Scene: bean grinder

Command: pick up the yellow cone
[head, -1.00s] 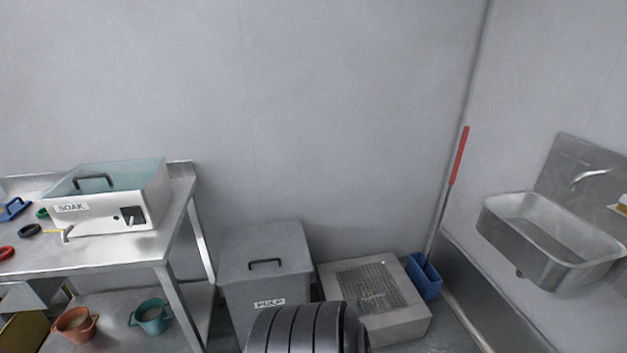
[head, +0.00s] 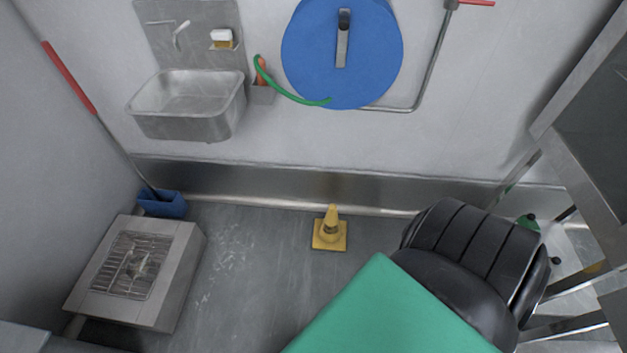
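The yellow cone (head: 331,230) stands upright on the grey floor near the foot of the far wall, a little right of the middle of the head view. It has a square yellow base and nothing touches it. Neither of my grippers shows in the head view, so their state is hidden.
A steel sink (head: 188,104) and a blue hose reel (head: 342,50) are on the wall. A boxy grated unit (head: 134,270) and a blue bucket (head: 162,204) with a red-handled pole stand left. A green surface (head: 390,315) fills the lower front. Floor left of the cone is clear.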

